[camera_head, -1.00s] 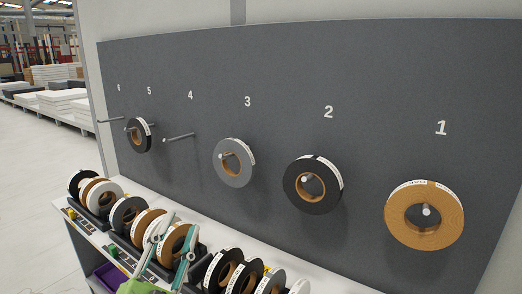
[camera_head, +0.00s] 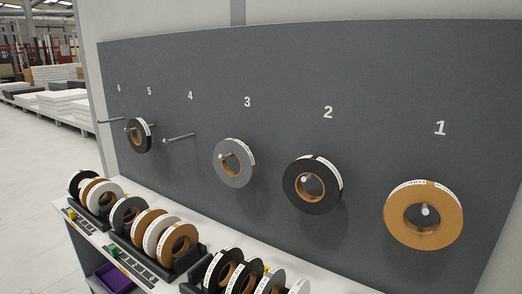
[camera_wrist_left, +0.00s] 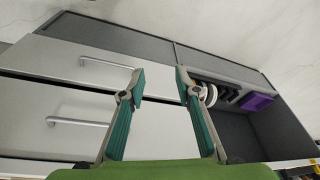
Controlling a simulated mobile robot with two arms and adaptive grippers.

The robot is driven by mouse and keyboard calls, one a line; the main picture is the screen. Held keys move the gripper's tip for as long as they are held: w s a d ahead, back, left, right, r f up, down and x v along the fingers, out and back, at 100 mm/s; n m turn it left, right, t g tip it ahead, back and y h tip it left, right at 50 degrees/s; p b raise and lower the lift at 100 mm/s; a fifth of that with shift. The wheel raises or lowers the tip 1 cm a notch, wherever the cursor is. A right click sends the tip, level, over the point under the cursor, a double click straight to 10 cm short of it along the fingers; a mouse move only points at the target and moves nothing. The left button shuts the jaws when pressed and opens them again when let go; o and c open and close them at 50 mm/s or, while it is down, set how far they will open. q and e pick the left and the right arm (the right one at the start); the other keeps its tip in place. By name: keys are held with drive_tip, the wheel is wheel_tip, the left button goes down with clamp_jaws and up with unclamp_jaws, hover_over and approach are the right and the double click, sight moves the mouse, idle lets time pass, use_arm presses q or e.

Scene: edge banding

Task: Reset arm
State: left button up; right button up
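My left gripper (camera_wrist_left: 159,85) shows in the left wrist view with its two teal fingers spread apart and nothing between them. Behind it are grey drawer fronts (camera_wrist_left: 40,117) with bar handles. Neither gripper shows in the head view now. The dark pegboard (camera_head: 270,80) carries edge-band rolls on numbered pegs: a brown roll (camera_head: 390,228) under 1, a black roll (camera_head: 292,190) under 2, a grey roll (camera_head: 222,172) under 3 and a dark roll (camera_head: 133,145) near 5. The peg under 4 (camera_head: 180,137) and the peg under 6 (camera_head: 110,121) are bare.
A white shelf (camera_head: 70,235) below the board holds several rolls upright in black racks (camera_head: 165,275). A purple bin (camera_head: 115,278) sits under the shelf and also shows in the wrist view (camera_wrist_left: 257,101). Open floor (camera_head: 35,190) lies to the left.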

use_arm(q)
drive_tip(key=s+f+g, duration=0.1)
drive_tip(key=s+f, duration=0.1)
drive_tip(key=f, duration=1)
drive_tip(key=s+f, duration=0.3)
drive_tip(key=f, duration=0.9)
drive_tip(key=s+a+f+g, duration=0.1)
drive_tip(key=s+a+f, duration=0.2)
drive_tip(key=s+f, duration=1)
drive_tip(key=shift+s+a, duration=0.15)
drive_tip(key=shift+s, duration=0.85)
